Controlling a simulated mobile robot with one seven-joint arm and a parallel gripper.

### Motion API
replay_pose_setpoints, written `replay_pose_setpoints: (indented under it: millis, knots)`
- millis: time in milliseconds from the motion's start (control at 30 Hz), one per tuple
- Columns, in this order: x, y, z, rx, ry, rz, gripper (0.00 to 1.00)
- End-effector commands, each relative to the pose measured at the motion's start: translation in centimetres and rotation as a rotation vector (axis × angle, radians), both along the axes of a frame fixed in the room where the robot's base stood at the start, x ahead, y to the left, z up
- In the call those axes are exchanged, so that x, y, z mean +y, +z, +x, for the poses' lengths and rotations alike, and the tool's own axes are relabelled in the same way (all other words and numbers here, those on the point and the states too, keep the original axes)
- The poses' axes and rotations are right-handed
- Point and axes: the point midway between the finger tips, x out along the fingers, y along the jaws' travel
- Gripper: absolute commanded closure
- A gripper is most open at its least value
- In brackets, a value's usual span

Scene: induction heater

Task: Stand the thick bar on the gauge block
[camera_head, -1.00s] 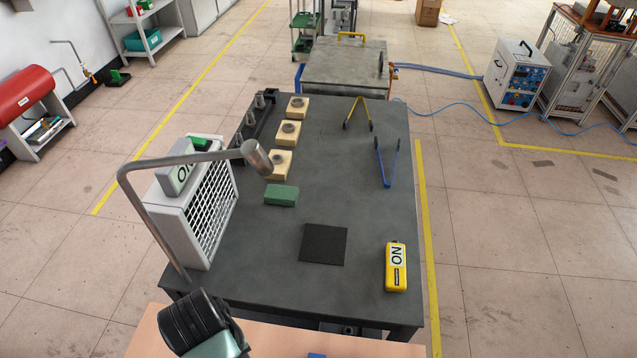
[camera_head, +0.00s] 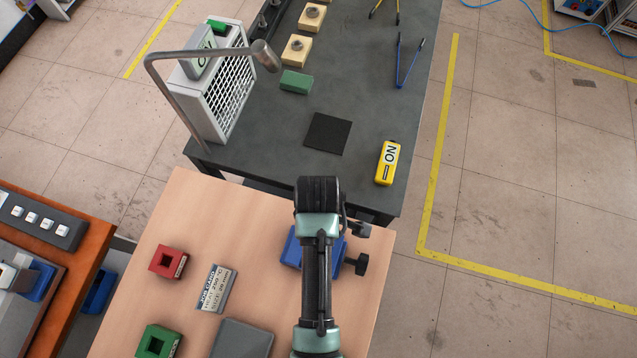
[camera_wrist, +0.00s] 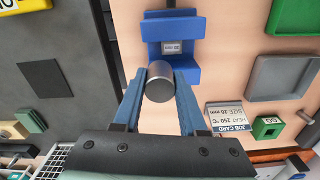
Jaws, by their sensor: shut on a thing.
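A short grey metal cylinder, which appears to be the thick bar (camera_wrist: 160,84), is between the blue fingers of my gripper (camera_wrist: 160,90) in the wrist view. The fingers are shut on its sides, and its round end shows, so it looks roughly upright. In the head view the blue block (camera_head: 291,250) is partly hidden behind my arm, and the bar and fingers are hidden.
The wooden table holds a job card (camera_head: 216,288), a red block (camera_head: 168,262), a green block (camera_head: 158,341) and a grey tray (camera_head: 241,340).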

Motion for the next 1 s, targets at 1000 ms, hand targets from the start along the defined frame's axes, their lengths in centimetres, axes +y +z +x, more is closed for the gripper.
replay_pose_setpoints:
  millis: [1000]
  knots:
    - [0.0, -2.4, -2.4, -0.003, 0.436, -0.005, 1.00]
